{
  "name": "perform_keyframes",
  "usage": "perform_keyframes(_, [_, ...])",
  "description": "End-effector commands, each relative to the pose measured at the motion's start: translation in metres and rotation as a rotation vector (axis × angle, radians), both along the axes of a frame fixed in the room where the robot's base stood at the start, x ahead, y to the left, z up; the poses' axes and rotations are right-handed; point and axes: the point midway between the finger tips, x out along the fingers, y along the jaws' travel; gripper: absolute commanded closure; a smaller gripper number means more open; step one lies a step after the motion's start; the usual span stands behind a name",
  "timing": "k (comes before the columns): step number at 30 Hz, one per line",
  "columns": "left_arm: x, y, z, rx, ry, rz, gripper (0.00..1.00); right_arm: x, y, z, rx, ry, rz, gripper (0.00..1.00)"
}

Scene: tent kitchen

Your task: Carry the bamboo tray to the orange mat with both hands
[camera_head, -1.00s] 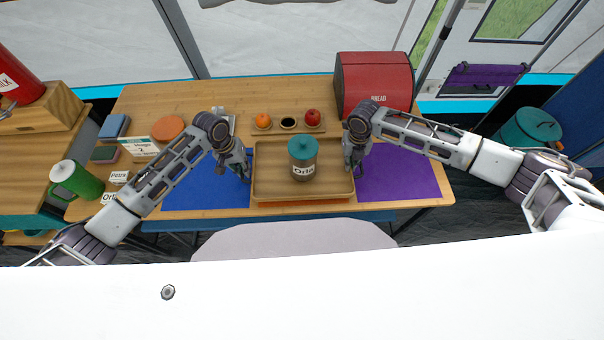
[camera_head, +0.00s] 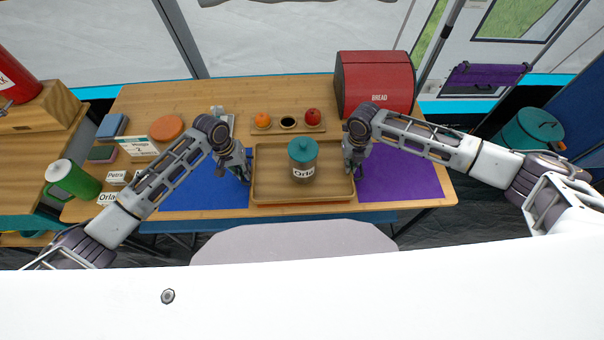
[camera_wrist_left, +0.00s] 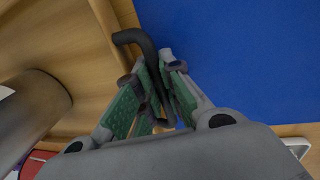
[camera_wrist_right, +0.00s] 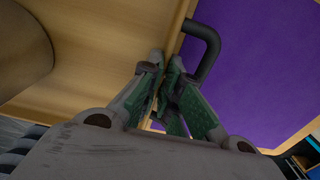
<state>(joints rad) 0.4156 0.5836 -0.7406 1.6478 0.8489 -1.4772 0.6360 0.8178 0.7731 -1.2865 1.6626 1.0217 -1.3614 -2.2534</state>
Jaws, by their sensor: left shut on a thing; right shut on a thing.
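The bamboo tray (camera_head: 268,172) is between my two grippers in the head view, above or on the orange mat (camera_head: 302,204), whose thin edge shows along its near side. I cannot tell if they touch. A jar with a teal lid (camera_head: 303,152) stands upright on the tray. My left gripper (camera_head: 246,176) is shut on the tray's left dark handle (camera_wrist_left: 143,42), seen in the left wrist view. My right gripper (camera_head: 350,170) is shut on the right dark handle (camera_wrist_right: 210,45), seen in the right wrist view.
A blue mat (camera_head: 205,192) lies left of the tray and a purple mat (camera_head: 405,178) right. Behind are a small wooden tray with an orange (camera_head: 262,119) and a red apple (camera_head: 312,116), and a red bread box (camera_head: 375,82).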

Motion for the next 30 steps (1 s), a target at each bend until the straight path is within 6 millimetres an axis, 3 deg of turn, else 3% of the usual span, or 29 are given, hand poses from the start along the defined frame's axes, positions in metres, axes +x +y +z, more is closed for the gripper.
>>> perform_keyframes(21, [0.001, 0.0, -0.012, 0.0, -0.002, 0.0, 1.0, 0.001, 0.0, -0.012, 0.0, -0.002, -0.001, 1.0])
perform_keyframes(22, [0.0, 0.001, -0.013, 0.001, 0.0, 0.001, 0.9, 0.0, -0.001, -0.013, -0.001, 0.0, -0.001, 0.94])
perform_keyframes(27, [0.0, 0.001, -0.012, 0.001, 0.0, 0.001, 0.69, 0.0, -0.001, -0.012, -0.001, 0.0, -0.001, 0.73])
perform_keyframes(30, [0.0, 0.0, -0.012, 0.001, 0.0, 0.0, 0.69, 0.0, -0.001, -0.012, -0.001, 0.0, -0.001, 0.73])
